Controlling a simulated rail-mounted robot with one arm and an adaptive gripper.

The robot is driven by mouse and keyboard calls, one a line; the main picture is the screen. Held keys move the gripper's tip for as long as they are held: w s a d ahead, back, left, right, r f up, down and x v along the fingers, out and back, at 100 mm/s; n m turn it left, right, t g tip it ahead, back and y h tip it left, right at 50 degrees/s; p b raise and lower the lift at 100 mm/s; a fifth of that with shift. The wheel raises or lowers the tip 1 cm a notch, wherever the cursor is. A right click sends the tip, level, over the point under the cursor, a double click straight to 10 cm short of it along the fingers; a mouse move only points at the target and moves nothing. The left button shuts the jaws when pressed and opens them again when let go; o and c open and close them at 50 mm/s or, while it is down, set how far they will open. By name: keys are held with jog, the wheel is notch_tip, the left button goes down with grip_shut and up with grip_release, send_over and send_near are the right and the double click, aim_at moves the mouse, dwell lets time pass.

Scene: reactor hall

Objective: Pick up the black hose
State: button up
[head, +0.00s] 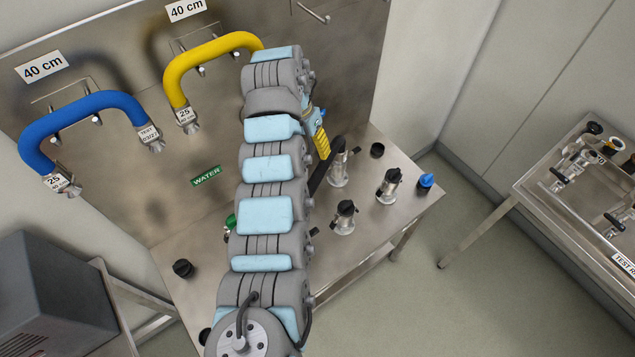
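A dark, curved tube-like piece (318,178) shows just right of my arm, beside a metal coupling. It may be part of the black hose; the rest is hidden behind my arm. My arm rises through the middle of the head view and bends away at the top. Its end, with a yellow part (321,143), shows only partly beside the arm, above the steel bench (350,262). The fingers cannot be made out, so I cannot tell whether my gripper is open or shut, or whether it touches the dark piece.
A blue hose (82,104) and a yellow hose (205,55) hang on the steel back panel. Metal couplings with black levers (345,217) (389,186) and a blue-capped fitting (426,183) stand on the bench. A second bench (590,210) stands right, across open floor. A grey box (50,295) is at lower left.

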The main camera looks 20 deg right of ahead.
aim_at(316, 173)
jog(key=f+p, duration=0.1)
jog(key=f, duration=0.2)
jog(key=s+f+p, duration=0.1)
jog(key=f, duration=0.3)
jog(key=s+d+f+p, duration=0.1)
jog(key=f, duration=0.3)
jog(key=shift+d, duration=0.1)
grip_shut()
